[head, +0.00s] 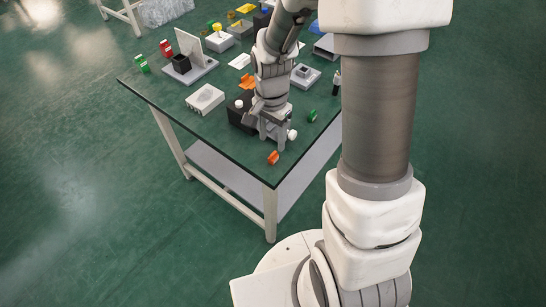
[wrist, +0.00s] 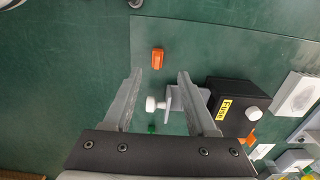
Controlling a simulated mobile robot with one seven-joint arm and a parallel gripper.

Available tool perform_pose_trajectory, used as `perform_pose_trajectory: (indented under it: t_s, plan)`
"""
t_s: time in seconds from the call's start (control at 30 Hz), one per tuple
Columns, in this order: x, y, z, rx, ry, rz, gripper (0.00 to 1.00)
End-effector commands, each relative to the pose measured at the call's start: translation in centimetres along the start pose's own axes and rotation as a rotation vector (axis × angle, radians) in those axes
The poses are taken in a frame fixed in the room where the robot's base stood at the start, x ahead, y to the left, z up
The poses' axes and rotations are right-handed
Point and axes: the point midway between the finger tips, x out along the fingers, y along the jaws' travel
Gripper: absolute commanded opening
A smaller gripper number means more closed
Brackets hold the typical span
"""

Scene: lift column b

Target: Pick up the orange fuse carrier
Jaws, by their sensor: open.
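The orange fuse carrier (head: 273,157) is a small orange block lying near the front corner of the green table. In the wrist view the orange carrier (wrist: 158,58) lies ahead of the fingers, about midway between their tips. My gripper (head: 271,137) is open and empty above the table, pointing down, a little behind the carrier. In the wrist view my gripper (wrist: 160,74) shows its two grey fingers spread apart. I cannot tell its exact height above the table.
A black box (wrist: 240,106) with a yellow label stands beside the right finger. A grey bracket with a white knob (wrist: 160,104) lies below or between the fingers. A green part (head: 312,115) and another orange piece (head: 247,81) are nearby. The table's front edge is close.

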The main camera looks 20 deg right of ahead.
Motion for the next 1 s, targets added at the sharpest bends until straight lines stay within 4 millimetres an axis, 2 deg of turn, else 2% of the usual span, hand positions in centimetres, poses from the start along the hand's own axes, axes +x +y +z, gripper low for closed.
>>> perform_pose_trajectory:
  t_s: [0.03, 0.27, 0.53, 0.63, 0.87, 1.0]
  plan:
    - [0.8, 0.0, 0.0, 0.000, -0.001, 0.001, 0.57]
    - [2.3, 0.1, 0.0, 0.000, 0.000, 0.000, 0.57]
    - [6.2, 0.5, 0.0, -0.002, -0.001, 0.001, 0.57]
    - [6.8, 0.5, 0.0, 0.000, 0.000, 0.000, 0.57]
    - [6.8, 0.5, 0.0, 0.000, 0.001, -0.002, 0.57]
    - [6.8, 0.5, 0.0, 0.000, 0.001, -0.002, 0.34]
